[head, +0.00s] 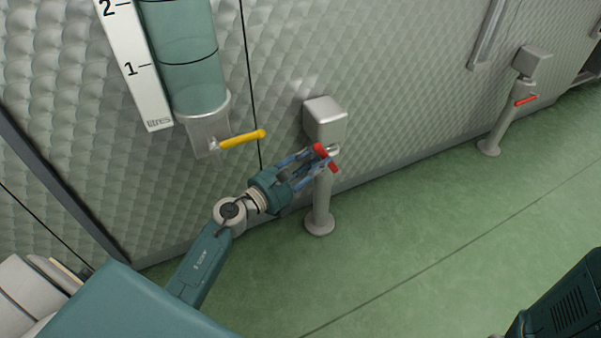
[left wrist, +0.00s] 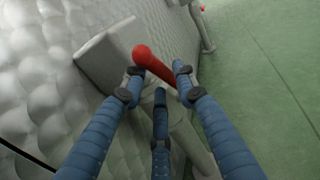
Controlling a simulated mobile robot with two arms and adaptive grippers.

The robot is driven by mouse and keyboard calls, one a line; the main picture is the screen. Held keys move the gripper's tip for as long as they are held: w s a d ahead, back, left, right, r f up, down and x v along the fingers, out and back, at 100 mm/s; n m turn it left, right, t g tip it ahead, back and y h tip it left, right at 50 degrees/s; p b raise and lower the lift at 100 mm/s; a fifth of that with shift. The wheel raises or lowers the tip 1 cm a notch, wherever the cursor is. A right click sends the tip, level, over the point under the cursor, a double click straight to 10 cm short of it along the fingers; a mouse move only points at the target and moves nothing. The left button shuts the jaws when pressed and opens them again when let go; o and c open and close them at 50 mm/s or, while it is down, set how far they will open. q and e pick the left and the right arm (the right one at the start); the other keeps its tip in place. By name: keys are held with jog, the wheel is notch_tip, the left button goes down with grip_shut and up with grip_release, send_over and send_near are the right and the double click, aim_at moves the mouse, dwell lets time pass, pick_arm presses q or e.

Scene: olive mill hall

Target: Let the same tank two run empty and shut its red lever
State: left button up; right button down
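A red lever (head: 325,158) sits on the valve of the near grey post (head: 320,200), under a metal box (head: 325,120). My left gripper (head: 318,160) is at this lever, its blue fingers spread around it. In the left wrist view the red lever (left wrist: 155,65) slants between the fingertips (left wrist: 160,82), which look apart rather than closed on it. A greenish clear tank (head: 185,65) hangs on the wall with a scale strip (head: 135,65) marked 1, 2 and litres; its top is cut off. A yellow lever (head: 243,139) points right from its outlet. My right gripper is out of view.
A second post (head: 497,125) with a box and a red lever (head: 526,100) stands farther right along the quilted wall (head: 400,60). The green floor (head: 430,230) is clear between and in front of the posts. A thin dark line (head: 249,80) runs down the wall.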

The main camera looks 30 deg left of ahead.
pick_arm(q)
jog(key=d+b+v, duration=0.1)
jog(key=v, duration=0.5)
jog(key=shift+s, duration=0.25)
jog(key=shift+a, duration=0.1)
dwell(0.3)
